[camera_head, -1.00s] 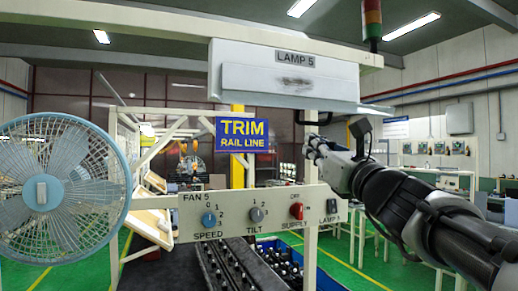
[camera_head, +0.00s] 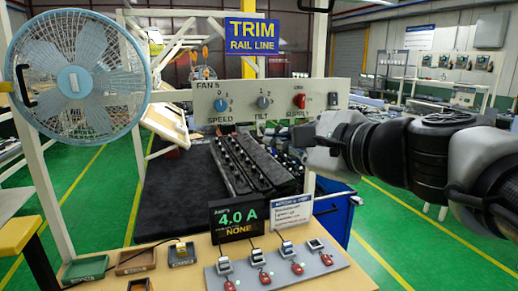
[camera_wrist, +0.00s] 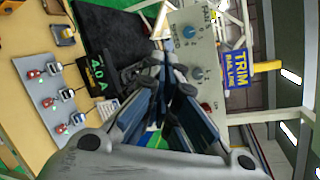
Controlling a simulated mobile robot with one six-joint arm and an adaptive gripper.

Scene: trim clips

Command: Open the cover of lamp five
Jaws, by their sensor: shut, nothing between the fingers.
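Lamp five and its cover are not in the head view now; I cannot make them out in the wrist view either. The fan 5 control panel (camera_head: 285,100) carries a speed knob (camera_head: 221,105), a tilt knob (camera_head: 263,102), a red supply knob (camera_head: 299,101) and a small grey switch (camera_head: 334,100) at its right end. My gripper (camera_head: 322,150) is just below the right end of the panel, pointing left. In the wrist view my gripper (camera_wrist: 165,85) is shut and empty, with the panel (camera_wrist: 207,35) behind its fingers.
A blue fan (camera_head: 80,75) stands at the left. Below the panel, a wooden bench (camera_head: 190,272) holds a 4.0 A display (camera_head: 238,218), a plate of red clips (camera_head: 270,268) and small trays (camera_head: 135,262). The blue trim sign (camera_head: 252,35) hangs above.

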